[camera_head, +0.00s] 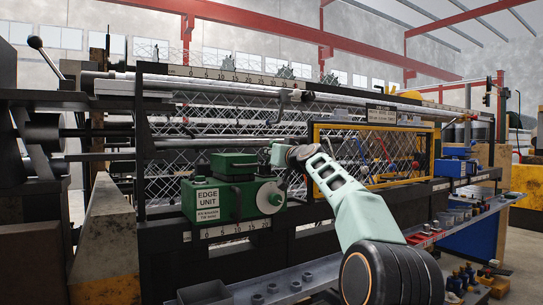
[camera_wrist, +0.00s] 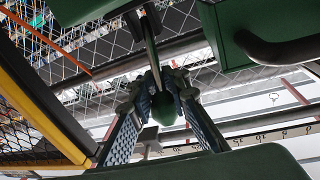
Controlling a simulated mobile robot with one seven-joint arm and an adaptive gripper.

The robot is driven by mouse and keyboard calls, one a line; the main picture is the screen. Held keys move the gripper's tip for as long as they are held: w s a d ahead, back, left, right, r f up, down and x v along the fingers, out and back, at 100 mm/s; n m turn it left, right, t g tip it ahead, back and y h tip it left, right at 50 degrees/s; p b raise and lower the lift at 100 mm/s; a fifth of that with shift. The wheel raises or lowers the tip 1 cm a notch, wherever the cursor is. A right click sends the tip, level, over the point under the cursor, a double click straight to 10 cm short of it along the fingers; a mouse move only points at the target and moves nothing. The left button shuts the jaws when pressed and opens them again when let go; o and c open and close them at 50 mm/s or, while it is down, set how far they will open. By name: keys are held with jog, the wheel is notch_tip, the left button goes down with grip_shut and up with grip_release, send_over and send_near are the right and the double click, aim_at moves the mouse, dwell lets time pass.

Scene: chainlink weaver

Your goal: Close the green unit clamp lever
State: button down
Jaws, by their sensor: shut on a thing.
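The green unit (camera_head: 238,200) with a white "EDGE UNIT" label sits on the dark machine rail, left of centre in the head view. Part of its green body also shows at the upper right of the wrist view (camera_wrist: 228,32). My gripper (camera_head: 278,155) is at the unit's upper right side. In the wrist view, my gripper's fingers (camera_wrist: 166,88) are closed around the end of a dark lever (camera_wrist: 151,40) with a green knob (camera_wrist: 164,110). In the head view my gripper hides the lever.
A yellow-framed mesh guard (camera_head: 372,182) stands right of the gripper and shows close on the left in the wrist view (camera_wrist: 38,108). A ruler scale (camera_head: 236,229) runs below the unit. Wire mesh lies behind. A parts tray (camera_head: 305,268) is low in front.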

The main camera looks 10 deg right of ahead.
jog(key=shift+d+r, duration=0.1)
jog(key=shift+r, duration=0.15)
jog(key=c, duration=1.8)
grip_release()
jog(key=shift+s, duration=0.2)
jog(key=shift+c, duration=0.2)
jog(key=shift+o, duration=0.4)
jog(key=shift+f, duration=0.1)
jog(key=shift+s+d, duration=0.3)
jog(key=shift+s, duration=0.25)
jog(key=v, duration=1)
jog(key=shift+s, duration=0.4)
